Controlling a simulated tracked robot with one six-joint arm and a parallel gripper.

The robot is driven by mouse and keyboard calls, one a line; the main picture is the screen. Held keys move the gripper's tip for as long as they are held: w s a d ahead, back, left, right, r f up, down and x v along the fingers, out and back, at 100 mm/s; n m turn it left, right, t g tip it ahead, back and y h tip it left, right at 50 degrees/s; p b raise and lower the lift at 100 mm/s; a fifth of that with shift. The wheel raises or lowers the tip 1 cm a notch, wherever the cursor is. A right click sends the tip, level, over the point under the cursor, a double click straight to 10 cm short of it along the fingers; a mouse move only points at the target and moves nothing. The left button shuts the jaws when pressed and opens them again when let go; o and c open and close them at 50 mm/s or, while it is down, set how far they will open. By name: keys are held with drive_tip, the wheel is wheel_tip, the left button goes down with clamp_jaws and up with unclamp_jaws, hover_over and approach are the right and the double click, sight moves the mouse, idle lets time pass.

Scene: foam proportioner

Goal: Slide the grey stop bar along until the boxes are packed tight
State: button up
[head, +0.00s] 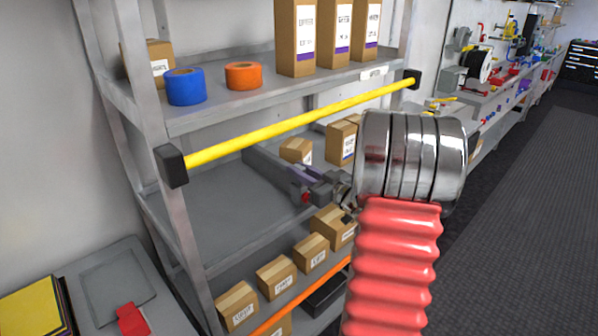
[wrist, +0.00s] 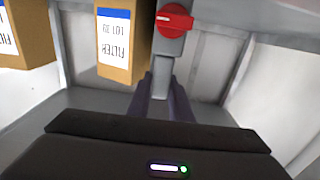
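The grey stop bar (head: 272,172) runs across the middle shelf. Its upright part (wrist: 172,45) carries a red knob (wrist: 175,19), which also shows in the head view (head: 305,197). My gripper (head: 302,180) reaches in from the right; in the wrist view its two dark fingers (wrist: 163,98) lie close on both sides of the grey upright and look shut on it. A filter box (wrist: 125,45) stands just left of the upright; whether they touch is unclear. Another box (wrist: 25,38) is farther left, with a gap between. Both boxes show in the head view (head: 297,150) (head: 342,140).
A yellow rail (head: 300,122) crosses the front above the middle shelf. The upper shelf holds tall boxes (head: 340,35), blue tape (head: 186,87) and orange tape (head: 243,76). Small boxes (head: 277,277) line the lower shelf behind an orange strip (head: 300,298). The middle shelf's front left is bare.

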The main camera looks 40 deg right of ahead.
clamp_jaws()
drive_tip(key=shift+a, duration=0.2)
drive_tip(key=shift+d, duration=0.2)
drive_tip(key=shift+d, duration=0.1)
